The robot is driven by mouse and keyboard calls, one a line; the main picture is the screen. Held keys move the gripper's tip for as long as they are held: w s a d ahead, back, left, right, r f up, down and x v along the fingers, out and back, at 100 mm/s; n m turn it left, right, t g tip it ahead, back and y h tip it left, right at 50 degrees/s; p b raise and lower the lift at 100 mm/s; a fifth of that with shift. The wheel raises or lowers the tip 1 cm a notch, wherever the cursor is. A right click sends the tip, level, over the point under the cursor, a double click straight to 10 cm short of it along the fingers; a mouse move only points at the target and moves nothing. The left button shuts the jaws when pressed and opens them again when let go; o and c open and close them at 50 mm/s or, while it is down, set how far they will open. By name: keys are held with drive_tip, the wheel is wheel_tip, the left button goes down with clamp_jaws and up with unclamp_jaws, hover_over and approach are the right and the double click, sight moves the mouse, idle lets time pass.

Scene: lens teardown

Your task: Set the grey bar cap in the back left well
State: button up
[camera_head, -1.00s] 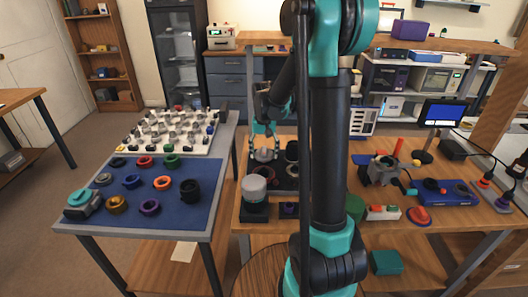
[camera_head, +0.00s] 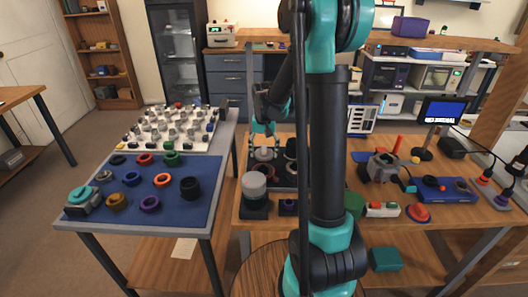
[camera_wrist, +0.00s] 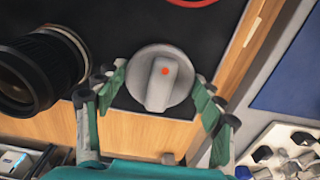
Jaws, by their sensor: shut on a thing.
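The grey bar cap (camera_wrist: 160,78) is a round grey disc with a raised bar and an orange dot. In the wrist view it sits between the two green fingers of my gripper (camera_wrist: 160,92), which is shut on its sides. In the head view the cap (camera_head: 264,154) shows under my gripper (camera_head: 264,146), at the back left of the dark tray (camera_wrist: 120,25) on the wooden table. The cap overlaps the tray's back edge in the wrist view. It hides what is beneath it, so I cannot tell whether it touches the well.
A black lens barrel (camera_wrist: 38,72) stands close beside my gripper in the wrist view. A red ring (camera_wrist: 192,2) lies in the tray. A grey cylinder on a dark block (camera_head: 254,187) stands in front. The blue mat (camera_head: 130,205) at left holds several rings.

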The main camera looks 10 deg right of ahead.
drive_tip(key=shift+s+f, duration=0.1)
drive_tip(key=shift+f, duration=0.1)
drive_tip(key=shift+c, duration=0.4)
drive_tip(key=shift+f, duration=0.1)
drive_tip(key=shift+c, duration=1)
drive_tip(key=o, duration=1.8)
drive_tip(key=shift+f, duration=0.1)
drive_tip(key=shift+c, duration=0.2)
